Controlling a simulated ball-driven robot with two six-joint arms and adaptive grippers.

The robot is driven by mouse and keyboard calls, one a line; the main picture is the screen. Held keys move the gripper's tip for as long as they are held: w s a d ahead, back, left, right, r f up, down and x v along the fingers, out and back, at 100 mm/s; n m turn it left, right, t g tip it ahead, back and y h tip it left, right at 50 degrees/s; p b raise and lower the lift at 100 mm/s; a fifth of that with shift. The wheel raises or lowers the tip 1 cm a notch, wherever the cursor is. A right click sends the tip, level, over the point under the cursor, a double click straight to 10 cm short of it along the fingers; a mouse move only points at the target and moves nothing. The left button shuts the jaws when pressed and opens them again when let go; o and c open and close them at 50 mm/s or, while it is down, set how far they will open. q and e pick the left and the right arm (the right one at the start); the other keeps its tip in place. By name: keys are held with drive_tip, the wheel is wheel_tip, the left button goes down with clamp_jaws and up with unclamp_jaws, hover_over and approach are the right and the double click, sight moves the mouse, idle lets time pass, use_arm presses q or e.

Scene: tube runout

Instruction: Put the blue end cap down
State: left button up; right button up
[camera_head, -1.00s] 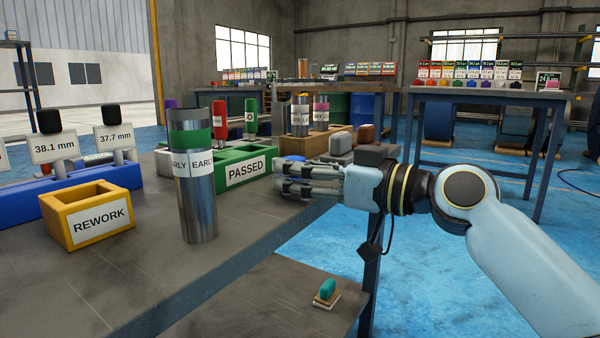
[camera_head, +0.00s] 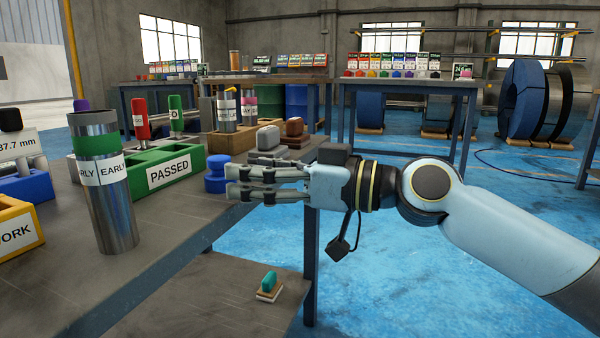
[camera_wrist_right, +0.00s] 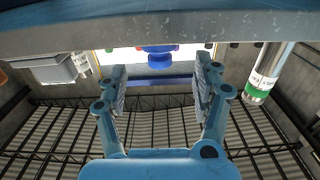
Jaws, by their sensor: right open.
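The blue end cap (camera_head: 215,172), a short spool-like piece, stands upright on the grey workbench (camera_head: 190,207) at the right end of the green PASSED tray (camera_head: 168,172). My right gripper (camera_head: 232,181) comes in from the right, its fingers level and open, with the tips just right of the cap. In the right wrist view the cap (camera_wrist_right: 159,57) shows beyond the open, empty fingers (camera_wrist_right: 160,75). Whether a fingertip still touches it is hard to tell. My left gripper is not in view.
A tall steel tube (camera_head: 110,205) marked EARLY stands at the front left, near the yellow tray (camera_head: 20,235). Grey (camera_head: 268,138) and brown (camera_head: 294,131) pieces lie behind my gripper. A teal-handled block (camera_head: 269,284) sits on the lower shelf.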

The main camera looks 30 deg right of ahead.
drive_tip(key=v, duration=0.6)
drive_tip(key=shift+s+d, duration=0.2)
drive_tip(key=shift+s, duration=0.1)
drive_tip(key=s+f+m+g+h, duration=0.2)
drive_tip(key=s+f+h, duration=0.1)
drive_tip(key=s+f, duration=0.4)
drive_tip(key=s+d+f+m+g+h, duration=0.1)
drive_tip(key=s+f+h, duration=0.3)
drive_tip(key=f, duration=0.9)
drive_tip(key=s+f+m+g+h, duration=0.2)
drive_tip(key=s+f+m+h, duration=0.1)
drive_tip(key=s+f, duration=0.6)
drive_tip(key=shift+s+d+f+g+h, duration=0.3)
drive_tip(key=shift+s+f+g+h, duration=0.1)
drive_tip(key=shift+f, duration=0.1)
